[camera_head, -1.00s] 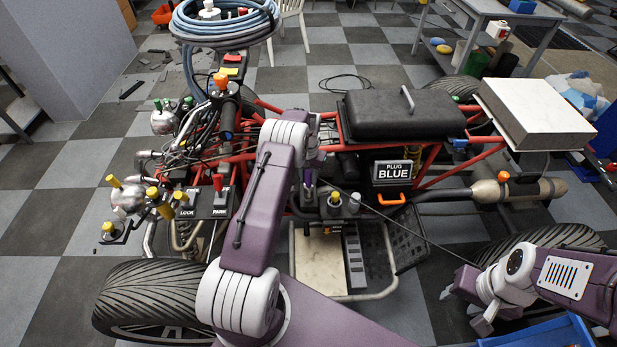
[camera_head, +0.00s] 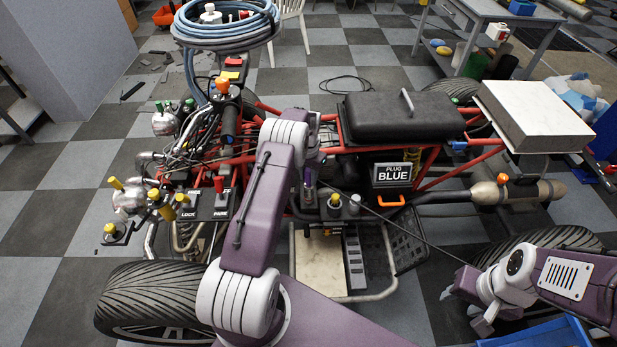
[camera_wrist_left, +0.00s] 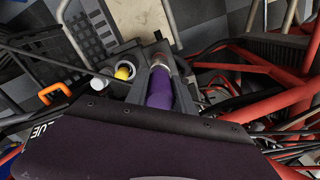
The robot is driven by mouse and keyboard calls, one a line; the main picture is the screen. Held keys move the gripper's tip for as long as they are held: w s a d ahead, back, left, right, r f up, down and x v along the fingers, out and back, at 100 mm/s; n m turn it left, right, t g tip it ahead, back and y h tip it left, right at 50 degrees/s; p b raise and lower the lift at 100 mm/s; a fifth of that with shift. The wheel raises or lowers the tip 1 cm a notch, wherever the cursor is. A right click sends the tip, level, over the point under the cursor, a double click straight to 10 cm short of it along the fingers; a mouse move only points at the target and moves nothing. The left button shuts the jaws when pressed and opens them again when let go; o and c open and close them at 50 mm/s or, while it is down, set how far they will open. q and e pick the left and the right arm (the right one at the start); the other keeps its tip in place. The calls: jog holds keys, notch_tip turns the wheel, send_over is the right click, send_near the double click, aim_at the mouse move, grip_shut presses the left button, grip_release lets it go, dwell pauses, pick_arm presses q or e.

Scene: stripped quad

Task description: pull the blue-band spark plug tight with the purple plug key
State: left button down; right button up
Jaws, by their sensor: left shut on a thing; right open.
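The purple plug key (camera_wrist_left: 160,88) stands in the middle of the left wrist view, with its far end down at a metallic fitting among grey parts. My left gripper (camera_head: 311,180) is shut on the key at the middle of the buggy, partly hidden by its own purple arm in the head view. The blue-band spark plug cannot be made out; the key and gripper cover that spot. The sign reading PLUG BLUE (camera_head: 391,174) stands to the right of the left gripper. My right gripper (camera_head: 472,306) is open and empty at the lower right, apart from the buggy.
A yellow-topped part (camera_head: 334,201) and a grey-topped part (camera_head: 354,204) stand close right of the key. An orange handle (camera_head: 391,201) lies below the sign. The black seat (camera_head: 403,117), red frame tubes and exhaust (camera_head: 515,191) crowd the area. A blue tray (camera_head: 550,335) is at the lower right.

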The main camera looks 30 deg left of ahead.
pick_arm(q)
jog(key=n, duration=0.4)
jog(key=shift+d+n, duration=0.1)
jog(key=shift+n, duration=2.5)
jog(key=shift+f, duration=0.15)
jog(key=shift+f+b, duration=0.65)
jog(key=shift+f, duration=0.05)
jog(key=shift+r+m, duration=0.1)
jog(key=shift+m, duration=1.8)
